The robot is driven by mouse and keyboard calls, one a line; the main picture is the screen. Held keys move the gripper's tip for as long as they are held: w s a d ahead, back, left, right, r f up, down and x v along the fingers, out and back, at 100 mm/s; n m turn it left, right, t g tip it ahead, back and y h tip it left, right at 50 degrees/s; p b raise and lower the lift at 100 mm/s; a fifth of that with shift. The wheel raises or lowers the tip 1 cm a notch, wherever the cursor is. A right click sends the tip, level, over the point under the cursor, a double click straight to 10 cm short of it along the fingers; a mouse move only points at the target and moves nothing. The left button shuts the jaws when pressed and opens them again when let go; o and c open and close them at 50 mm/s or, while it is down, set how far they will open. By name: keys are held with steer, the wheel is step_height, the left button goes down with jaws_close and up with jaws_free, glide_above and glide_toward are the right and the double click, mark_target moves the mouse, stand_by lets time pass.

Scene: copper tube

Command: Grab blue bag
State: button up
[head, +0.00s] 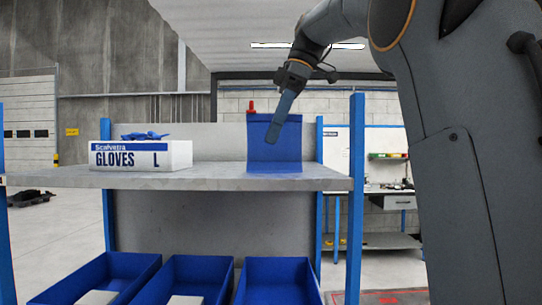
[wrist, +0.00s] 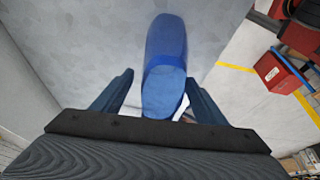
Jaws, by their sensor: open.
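The blue bag (head: 262,157) stands upright on the right part of the grey shelf (head: 215,181) in the head view. My gripper (head: 272,136) points down and overlaps the bag's upper right part in that view. In the wrist view, the bag (wrist: 167,42) is a long blue shape with a rounded far end, seen between and beyond the fingertips. My gripper (wrist: 159,78) is open, with one dark blue finger on each side of the bag's near end. I cannot tell whether either finger touches it. The bag's lowest part is hidden in the wrist view.
A white and blue glove box (head: 140,156) with blue gloves on top stands at the shelf's left. Blue posts (head: 356,190) bound the shelf. Several blue bins (head: 275,280) sit below. The shelf is bare between box and bag. A red and blue container (wrist: 280,72) shows at right.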

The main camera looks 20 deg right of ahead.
steer(key=shift+f, duration=0.25)
stand_by(0.4)
steer(key=c, duration=1.4)
steer(key=shift+r, duration=0.1)
